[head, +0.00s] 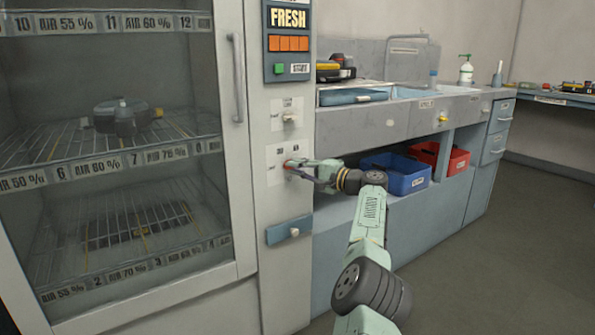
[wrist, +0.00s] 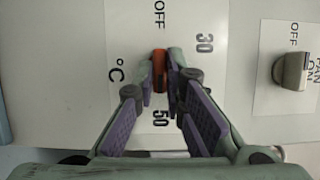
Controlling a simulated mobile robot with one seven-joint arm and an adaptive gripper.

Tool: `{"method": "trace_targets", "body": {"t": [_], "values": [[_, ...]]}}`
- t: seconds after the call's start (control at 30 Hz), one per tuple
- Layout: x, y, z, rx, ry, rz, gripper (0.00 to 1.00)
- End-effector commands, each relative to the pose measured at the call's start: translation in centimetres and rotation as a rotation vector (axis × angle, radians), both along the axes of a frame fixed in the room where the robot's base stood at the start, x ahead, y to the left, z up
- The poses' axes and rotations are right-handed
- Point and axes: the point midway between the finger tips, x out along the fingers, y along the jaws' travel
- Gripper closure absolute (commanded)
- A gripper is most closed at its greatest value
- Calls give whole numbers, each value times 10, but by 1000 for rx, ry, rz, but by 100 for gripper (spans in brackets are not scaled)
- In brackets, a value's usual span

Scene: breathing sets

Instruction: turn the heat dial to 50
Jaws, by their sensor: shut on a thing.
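The heat dial is a small red-orange knob (wrist: 159,66) on a white plate (wrist: 140,25) of the cabinet's front panel. In the wrist view the plate reads OFF at the top, 30 at the upper right, 50 below the knob and °C at the left. My gripper (wrist: 162,78) is shut on the knob, with one fingertip on each side of it. The knob's long side lies roughly up and down in the wrist view; its pointing end cannot be told. In the head view my gripper (head: 298,168) reaches the plate from the right and mostly hides the knob.
A grey fan dial (wrist: 291,70) sits beside the heat dial, apart from my gripper. A glass-door cabinet (head: 244,180) stands at left, with a blue-grey latch box (head: 289,231) below the dials. Blue (head: 408,182) and red (head: 458,162) bins sit under the counter. The floor at right is clear.

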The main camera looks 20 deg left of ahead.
Motion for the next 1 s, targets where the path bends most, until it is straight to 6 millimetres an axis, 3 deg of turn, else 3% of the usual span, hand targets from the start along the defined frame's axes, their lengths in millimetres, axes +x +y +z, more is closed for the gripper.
{"method": "trace_targets", "body": {"t": [0.1, 0.13, 0.43, 1.0], "values": [[-2, 1, -2, -2, 5, 10, 100], [-2, 1, -2, -2, 5, 10, 89], [-1, 1, -2, -1, 2, 5, 69], [0, 1, 7, -57, -67, 3, 69]]}}
